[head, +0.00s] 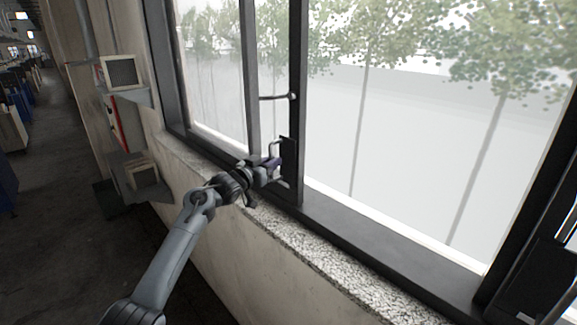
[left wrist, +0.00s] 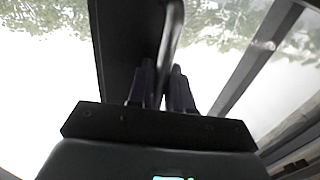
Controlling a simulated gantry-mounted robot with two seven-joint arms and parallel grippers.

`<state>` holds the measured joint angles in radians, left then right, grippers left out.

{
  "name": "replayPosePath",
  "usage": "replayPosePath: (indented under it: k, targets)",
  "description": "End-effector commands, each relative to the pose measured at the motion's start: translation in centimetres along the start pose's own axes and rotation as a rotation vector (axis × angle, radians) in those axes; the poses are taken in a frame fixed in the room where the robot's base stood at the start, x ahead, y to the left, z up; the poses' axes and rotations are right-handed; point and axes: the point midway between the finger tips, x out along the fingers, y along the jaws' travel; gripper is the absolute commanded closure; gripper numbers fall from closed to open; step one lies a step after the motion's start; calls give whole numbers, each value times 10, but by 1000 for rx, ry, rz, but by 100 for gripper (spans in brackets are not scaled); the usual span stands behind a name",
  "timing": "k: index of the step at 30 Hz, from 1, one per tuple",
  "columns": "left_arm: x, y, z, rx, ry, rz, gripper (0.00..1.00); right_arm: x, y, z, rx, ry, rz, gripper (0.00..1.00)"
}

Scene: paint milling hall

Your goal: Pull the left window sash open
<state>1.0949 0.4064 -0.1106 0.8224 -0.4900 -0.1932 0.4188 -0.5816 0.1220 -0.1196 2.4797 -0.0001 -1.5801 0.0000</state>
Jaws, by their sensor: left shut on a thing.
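The left window sash has a dark upright edge (head: 297,60) near the middle of the head view. A grey bar handle (head: 272,147) stands out from a black plate low on that edge. My left gripper (head: 274,165) is at the handle, above the sill. In the left wrist view, the handle (left wrist: 174,30) runs down between the two dark fingers of my left gripper (left wrist: 163,80), which are shut on it. The fingers hide the gripped part of the handle. I cannot tell how far the sash stands open. My right gripper is not in view.
A speckled stone sill (head: 310,252) runs under the dark window frame (head: 400,252). A thin bar with a knob (head: 279,97) is above the handle. Wall shelves with a box (head: 120,72) are at left. A black part (head: 548,285) is at the lower right. Floor (head: 60,190) is open at left.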

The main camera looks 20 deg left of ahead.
Motion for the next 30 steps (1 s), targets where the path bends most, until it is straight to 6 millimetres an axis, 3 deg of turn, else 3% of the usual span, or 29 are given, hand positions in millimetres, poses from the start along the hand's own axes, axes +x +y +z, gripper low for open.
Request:
replayPosePath:
  k: [10,11,13,23,30]
  targets:
    - [-1,-3,0,0,0,-3,100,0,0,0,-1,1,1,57]
    - [-1,-3,0,0,0,-3,76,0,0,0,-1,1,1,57]
    - [-1,-3,0,0,0,-3,66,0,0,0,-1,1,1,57]
    - [-1,-2,0,0,0,-1,66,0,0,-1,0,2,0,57]
    - [-12,-2,2,0,1,-1,66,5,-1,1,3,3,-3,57]
